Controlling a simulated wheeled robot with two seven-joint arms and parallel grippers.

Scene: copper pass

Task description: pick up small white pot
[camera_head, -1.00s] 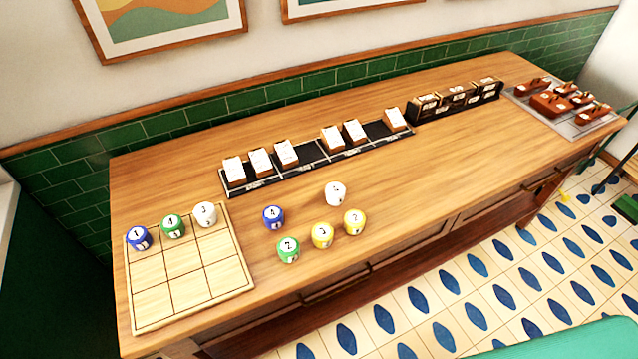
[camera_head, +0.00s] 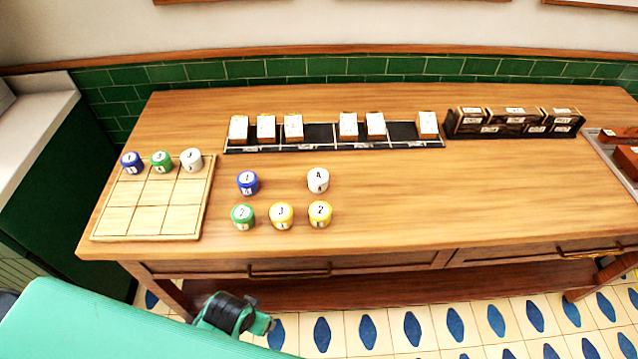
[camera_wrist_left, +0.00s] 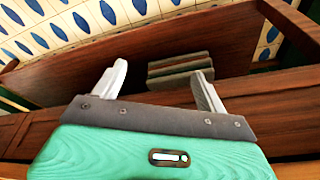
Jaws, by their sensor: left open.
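A small white pot (camera_head: 318,180) with a numbered lid stands upright on the wooden counter, right of a blue pot (camera_head: 247,183). Another white pot (camera_head: 191,160) sits in the top right square of the grid board (camera_head: 150,221). My left gripper (camera_wrist_left: 160,82) is open and empty in the left wrist view, with dark wood and floor tiles beyond its fingers and no pot there. In the head view my left arm comes in at the bottom left, in front of and below the counter; its fingertips do not show. My right gripper is not in view.
A green pot (camera_head: 243,217) and two yellow pots (camera_head: 281,216) (camera_head: 320,214) stand in front of the loose white pot. A black rack (camera_head: 320,134) with white-topped blocks lies behind. The counter right of the pots is clear. Its front edge lies between my arm and the pots.

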